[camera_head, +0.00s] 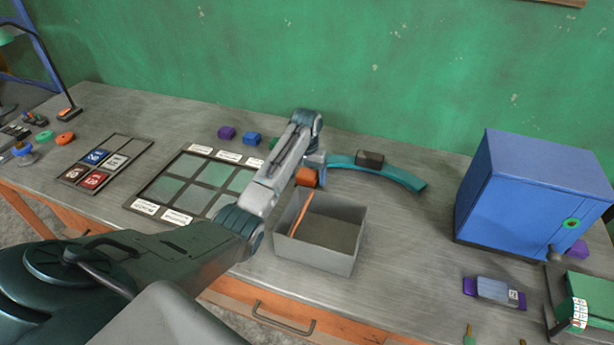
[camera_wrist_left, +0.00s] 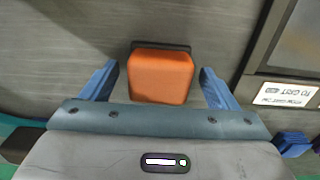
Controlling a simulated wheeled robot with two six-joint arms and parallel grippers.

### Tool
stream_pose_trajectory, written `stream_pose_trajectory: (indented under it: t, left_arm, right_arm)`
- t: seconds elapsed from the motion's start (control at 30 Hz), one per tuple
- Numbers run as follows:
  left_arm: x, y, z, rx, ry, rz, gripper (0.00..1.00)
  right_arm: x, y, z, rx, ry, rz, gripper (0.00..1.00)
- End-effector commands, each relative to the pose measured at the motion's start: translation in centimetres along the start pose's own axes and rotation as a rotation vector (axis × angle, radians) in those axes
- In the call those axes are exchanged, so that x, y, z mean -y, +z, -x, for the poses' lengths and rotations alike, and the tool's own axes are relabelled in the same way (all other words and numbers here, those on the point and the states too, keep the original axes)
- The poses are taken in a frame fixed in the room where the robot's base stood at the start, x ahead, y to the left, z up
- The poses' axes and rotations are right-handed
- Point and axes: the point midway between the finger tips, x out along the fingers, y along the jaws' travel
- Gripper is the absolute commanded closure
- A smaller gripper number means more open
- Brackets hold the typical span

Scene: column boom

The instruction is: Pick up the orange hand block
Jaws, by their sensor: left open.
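The orange hand block (camera_head: 306,177) lies on the grey workbench, just behind the open grey box. In the left wrist view the orange block (camera_wrist_left: 161,77) sits between the two blue fingers of my left gripper (camera_wrist_left: 158,80), with a gap on each side. My left gripper (camera_head: 314,160) is open and reaches down over the block, partly hiding it in the head view. A dark edge shows at the block's far side in the wrist view. My right gripper is not in view.
The grey open box (camera_head: 318,262) stands close in front of the block. A teal curved piece (camera_head: 400,178) with a dark block (camera_head: 369,159) is to the right. A framed panel (camera_head: 150,186) with labels lies left. A blue cabinet (camera_head: 530,195) stands at the right.

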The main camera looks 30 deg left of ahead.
Motion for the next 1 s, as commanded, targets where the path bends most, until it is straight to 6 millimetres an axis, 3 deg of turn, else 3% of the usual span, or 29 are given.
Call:
stream_pose_trajectory:
  t: [0.23,0.47,0.83,1.0]
  left_arm:
    - [0.0,0.0,-0.2,-0.001,0.0,0.0,0.2]
    - [0.0,0.0,-0.1,-0.001,0.0,-0.001,0.65]
    - [0.0,-0.1,0.2,-0.003,0.0,-0.001,0.67]
    - [0.0,-0.2,1.7,-0.007,0.0,-0.001,0.67]
  right_arm:
    - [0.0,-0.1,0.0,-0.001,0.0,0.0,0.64]
    - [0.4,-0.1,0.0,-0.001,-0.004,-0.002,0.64]
    - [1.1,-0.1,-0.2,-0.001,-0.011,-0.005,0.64]
    - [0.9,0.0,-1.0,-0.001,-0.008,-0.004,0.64]
